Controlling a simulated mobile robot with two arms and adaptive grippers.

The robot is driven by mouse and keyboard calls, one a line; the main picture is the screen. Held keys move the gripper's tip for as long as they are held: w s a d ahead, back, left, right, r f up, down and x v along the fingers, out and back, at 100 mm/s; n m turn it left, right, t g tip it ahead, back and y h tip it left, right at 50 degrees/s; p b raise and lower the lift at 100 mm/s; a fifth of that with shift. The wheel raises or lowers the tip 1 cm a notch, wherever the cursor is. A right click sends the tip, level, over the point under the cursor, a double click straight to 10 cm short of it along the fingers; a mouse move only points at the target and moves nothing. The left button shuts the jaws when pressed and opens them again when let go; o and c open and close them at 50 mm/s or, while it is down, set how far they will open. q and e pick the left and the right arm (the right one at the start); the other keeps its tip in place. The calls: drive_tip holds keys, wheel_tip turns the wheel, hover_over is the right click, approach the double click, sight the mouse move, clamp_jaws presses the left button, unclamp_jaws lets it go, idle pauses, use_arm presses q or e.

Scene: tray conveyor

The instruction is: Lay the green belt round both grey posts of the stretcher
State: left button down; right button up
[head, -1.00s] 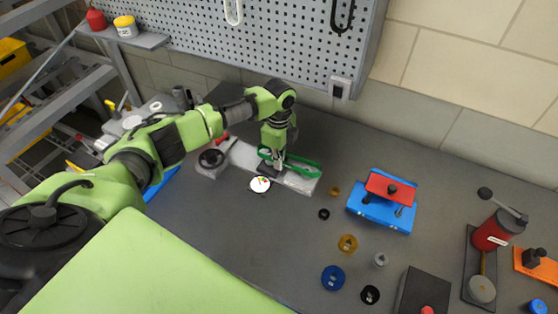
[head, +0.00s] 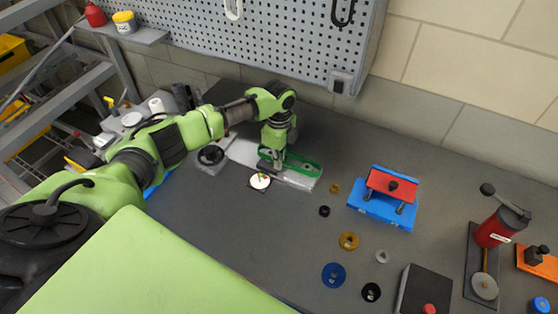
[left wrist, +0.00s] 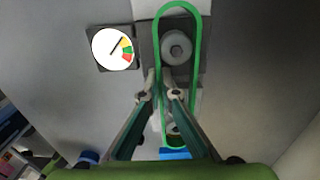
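The green belt (head: 319,166) is a long loop over the pale stretcher (head: 243,152) at the back of the bench. In the left wrist view the belt (left wrist: 197,70) runs around one grey post (left wrist: 177,47). My left gripper (head: 276,167) points down over the stretcher. In the wrist view its fingertips (left wrist: 161,88) are close together, with the belt's left strand between them. I cannot tell whether the belt rests at its final height. My right gripper is not in view.
A round dial (head: 260,181) lies just in front of the stretcher. A blue-and-red fixture (head: 384,208) stands to the right. Several small rings and discs, including a blue one (head: 333,276), lie on the bench. A pegboard (head: 270,45) rises behind. The bench between dial and rings is clear.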

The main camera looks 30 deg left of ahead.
use_arm(q)
drive_tip(key=c, duration=2.2)
unclamp_jaws()
drive_tip(key=shift+s, duration=0.1)
wheel_tip(320, 180, up, 12)
drive_tip(key=shift+r, duration=0.1)
